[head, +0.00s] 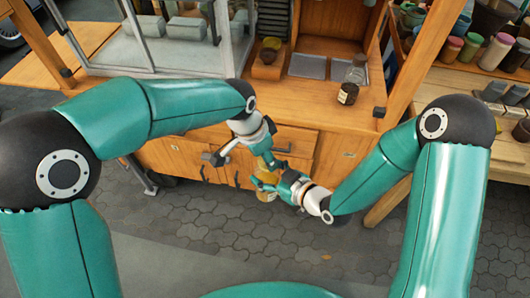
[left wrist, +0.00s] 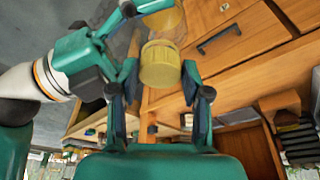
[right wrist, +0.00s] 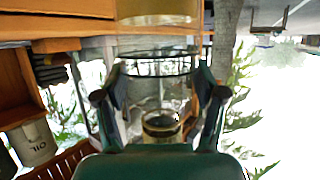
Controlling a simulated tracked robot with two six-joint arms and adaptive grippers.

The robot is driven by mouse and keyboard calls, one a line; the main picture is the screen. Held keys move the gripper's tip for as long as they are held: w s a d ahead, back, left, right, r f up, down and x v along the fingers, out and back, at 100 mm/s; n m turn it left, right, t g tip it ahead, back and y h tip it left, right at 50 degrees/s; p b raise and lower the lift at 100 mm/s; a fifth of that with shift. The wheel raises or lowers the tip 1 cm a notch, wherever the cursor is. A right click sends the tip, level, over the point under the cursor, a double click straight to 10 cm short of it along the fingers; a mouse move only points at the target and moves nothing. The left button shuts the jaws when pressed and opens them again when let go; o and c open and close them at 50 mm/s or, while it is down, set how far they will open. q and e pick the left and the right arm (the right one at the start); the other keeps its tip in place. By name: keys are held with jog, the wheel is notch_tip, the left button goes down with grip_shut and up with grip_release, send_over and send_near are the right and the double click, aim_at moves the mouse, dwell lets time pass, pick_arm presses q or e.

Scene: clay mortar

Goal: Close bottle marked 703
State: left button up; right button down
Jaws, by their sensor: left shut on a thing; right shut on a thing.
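My left gripper (head: 267,160) and right gripper (head: 277,182) meet in front of the counter, above the paving. In the left wrist view, the left gripper is shut on a yellow lid-like round piece (left wrist: 160,66). A clear glass bottle with yellow (left wrist: 165,16) farther along it is in the right gripper. In the right wrist view, the right gripper is shut on this clear bottle (right wrist: 155,85), with a yellow band (right wrist: 158,10) at the top edge. Yellow also shows beside the grippers in the head view. I cannot read a number on it, nor tell whether lid and bottle touch.
A dark labelled bottle (head: 347,93) and a clear one (head: 357,73) stand on the counter's right. Two grey trays (head: 308,66) and a wooden stand (head: 267,68) with a small bowl are behind. Cabinet drawers (head: 295,140) lie close to both grippers. Posts flank the counter.

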pick_arm(q)
jog(key=m, duration=0.3)
jog(key=shift+w+f+g, duration=0.1)
jog(key=shift+g, duration=0.3)
jog(key=m+g, duration=0.1)
jog(key=m, duration=0.3)
jog(key=shift+w, duration=0.1)
jog(key=m, duration=0.3)
jog(key=m+g, duration=0.1)
jog(key=m, duration=0.2)
jog(key=shift+w+d+m+y, duration=0.1)
jog(key=shift+w+m+y, duration=0.05)
jog(key=shift+m+y, duration=0.2)
jog(key=m, duration=0.3)
jog(key=m+g+y, duration=0.1)
jog(key=m, duration=0.3)
jog(key=shift+w+d+m+y, duration=0.1)
jog(key=shift+d+m+y, duration=0.05)
jog(key=shift+m+y, duration=0.1)
jog(key=m+y, duration=0.1)
jog(key=m, duration=0.3)
jog(key=shift+m, duration=0.4)
jog(key=m+y, duration=0.1)
jog(key=m, duration=0.2)
jog(key=o, duration=0.7)
